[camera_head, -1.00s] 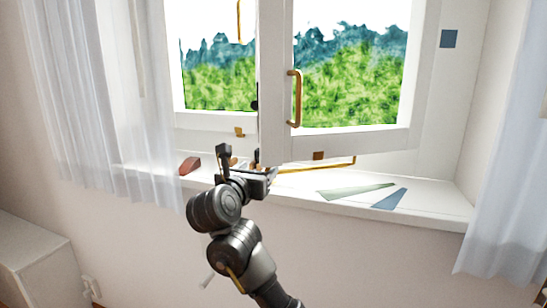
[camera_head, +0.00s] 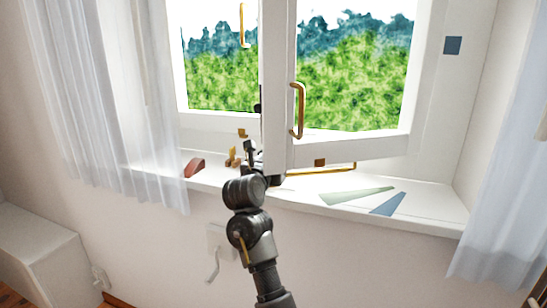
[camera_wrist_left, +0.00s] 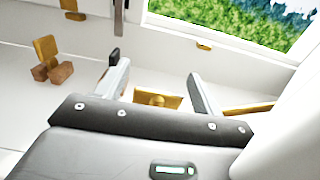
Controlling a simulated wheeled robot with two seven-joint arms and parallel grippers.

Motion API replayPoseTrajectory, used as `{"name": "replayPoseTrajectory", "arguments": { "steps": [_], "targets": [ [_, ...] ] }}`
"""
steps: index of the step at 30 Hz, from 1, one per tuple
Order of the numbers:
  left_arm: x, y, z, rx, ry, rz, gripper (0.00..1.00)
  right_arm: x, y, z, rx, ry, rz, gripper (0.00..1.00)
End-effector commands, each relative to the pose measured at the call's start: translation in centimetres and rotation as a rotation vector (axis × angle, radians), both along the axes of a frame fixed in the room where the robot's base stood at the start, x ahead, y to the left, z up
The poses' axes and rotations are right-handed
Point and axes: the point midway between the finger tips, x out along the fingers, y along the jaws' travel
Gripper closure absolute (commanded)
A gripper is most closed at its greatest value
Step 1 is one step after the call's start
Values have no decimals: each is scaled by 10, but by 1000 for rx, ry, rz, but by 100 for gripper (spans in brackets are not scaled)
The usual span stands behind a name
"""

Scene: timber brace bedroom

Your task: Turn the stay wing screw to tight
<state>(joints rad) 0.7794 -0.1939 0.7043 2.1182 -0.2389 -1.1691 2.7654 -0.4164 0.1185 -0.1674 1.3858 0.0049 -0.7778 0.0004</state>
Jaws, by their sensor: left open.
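My left gripper (camera_head: 258,162) reaches over the window sill at the lower edge of the open casement. In the left wrist view the left gripper (camera_wrist_left: 155,72) is open, its two fingers apart. A brass plate with a round knob (camera_wrist_left: 158,98), which looks like the wing screw, shows between the fingers, not gripped; I cannot tell its exact distance. The brass stay bar (camera_head: 325,172) runs along the sill under the casement, and part of it shows right of the fingers (camera_wrist_left: 250,108). In the head view my gripper hides the screw. My right gripper is not in view.
A brass piece with brown blocks (camera_wrist_left: 46,58) stands on the sill left of the fingers. A red-brown wedge (camera_head: 194,167) lies farther left. Green (camera_head: 355,195) and blue (camera_head: 388,204) flat pieces lie right. The casement (camera_head: 279,100) with its brass handle (camera_head: 298,110) stands above my gripper.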

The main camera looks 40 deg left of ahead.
Motion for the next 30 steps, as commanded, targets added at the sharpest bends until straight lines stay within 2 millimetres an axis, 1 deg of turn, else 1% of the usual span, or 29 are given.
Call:
{"name": "replayPoseTrajectory", "arguments": {
  "steps": [4,11,14,21,22,28,29,30],
  "targets": [
    [3,1,0,1,1,1,33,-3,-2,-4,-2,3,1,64],
    [3,2,0,0,0,1,33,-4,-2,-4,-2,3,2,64],
    [3,1,0,0,0,1,43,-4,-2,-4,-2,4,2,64],
    [3,1,0,0,0,1,75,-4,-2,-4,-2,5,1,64],
    [3,1,0,0,0,1,77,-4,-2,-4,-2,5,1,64],
    [4,1,-1,-1,0,-2,77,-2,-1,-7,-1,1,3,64],
    [4,1,-2,-1,-1,-3,77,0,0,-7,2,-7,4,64],
    [4,1,-2,-1,-1,-4,77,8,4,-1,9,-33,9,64]
  ]
}}
